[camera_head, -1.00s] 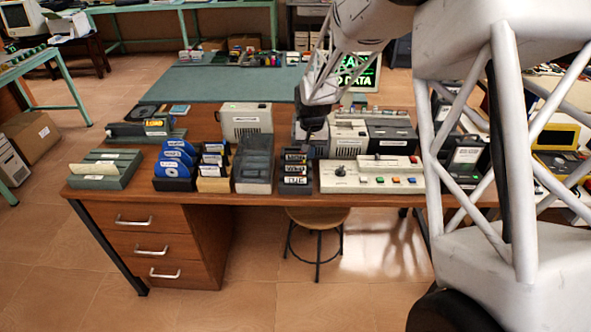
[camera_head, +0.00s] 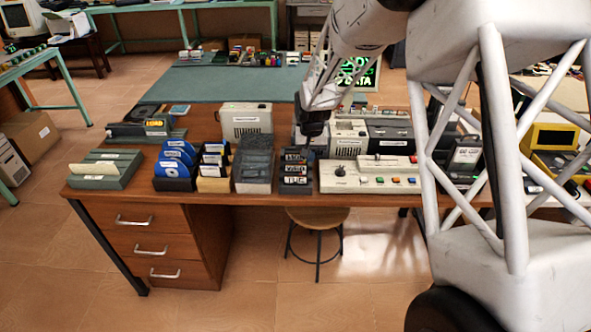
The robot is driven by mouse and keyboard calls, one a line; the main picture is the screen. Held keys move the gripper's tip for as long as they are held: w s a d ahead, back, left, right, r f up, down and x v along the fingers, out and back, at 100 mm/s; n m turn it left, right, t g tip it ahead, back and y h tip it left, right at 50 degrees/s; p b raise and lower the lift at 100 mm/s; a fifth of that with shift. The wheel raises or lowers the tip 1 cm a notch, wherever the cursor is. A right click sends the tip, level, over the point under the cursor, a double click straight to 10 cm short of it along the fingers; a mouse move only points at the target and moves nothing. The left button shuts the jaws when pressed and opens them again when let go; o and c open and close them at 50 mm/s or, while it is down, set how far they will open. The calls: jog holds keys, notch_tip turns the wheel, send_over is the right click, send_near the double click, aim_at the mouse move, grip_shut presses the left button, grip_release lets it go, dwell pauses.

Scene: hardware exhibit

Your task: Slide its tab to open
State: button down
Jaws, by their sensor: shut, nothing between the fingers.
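My gripper (camera_head: 308,143) is dark and small in view, pointing down above the desk. It is shut and appears to hold nothing. Just below it stands a dark rack (camera_head: 296,188) of black pieces with white labels; I cannot tell whether the gripper touches it. Left of the rack is a grey box with a dark, see-through-looking top (camera_head: 254,165). Right of the rack is a pale control panel (camera_head: 350,184) with a dark knob and coloured buttons. No sliding tab can be made out clearly at this size.
Left on the desk (camera_head: 140,194) stand a holder of blue disks (camera_head: 176,165), a tan box of labelled cases (camera_head: 212,184) and a green-grey tray (camera_head: 105,170). A beige unit (camera_head: 246,122) and grey devices (camera_head: 347,142) stand behind. The green mat (camera_head: 220,85) is largely clear.

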jog(key=shift+f, duration=0.35)
jog(key=shift+a, duration=0.7)
dwell(1.0)
jog(key=shift+d, duration=0.3)
dwell(0.5)
jog(key=shift+r, duration=0.1)
jog(key=shift+r, duration=3.4)
jog(key=shift+r, duration=0.1)
